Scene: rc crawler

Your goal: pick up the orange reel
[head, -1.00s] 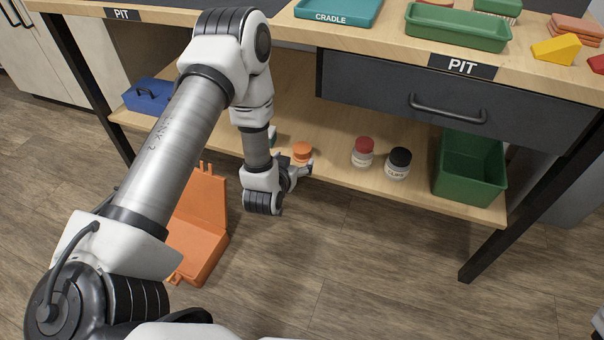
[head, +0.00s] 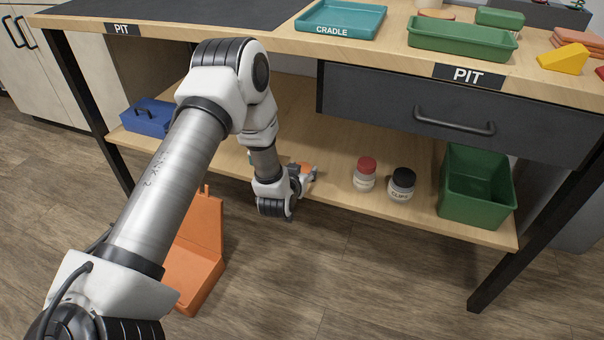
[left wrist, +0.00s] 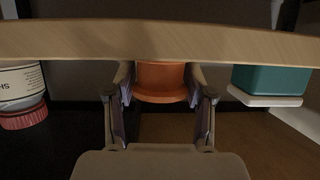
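The orange reel (head: 305,165) is on the wooden lower shelf under the bench. In the head view my left gripper (head: 303,176) is in front of it and hides most of it. In the left wrist view the reel (left wrist: 162,82) lies between the fingertips of my left gripper (left wrist: 161,92), one finger on each side. The fingers are spread, and I cannot tell whether they touch the reel. The shelf edge covers part of it there. My right gripper is not in view.
On the shelf (head: 335,188) stand a red-lidded jar (head: 365,176), a black-lidded jar (head: 402,184), a green bin (head: 475,190) and a blue box (head: 148,117). An open orange case (head: 200,245) is on the floor. The drawer (head: 450,108) and bench top overhang the shelf.

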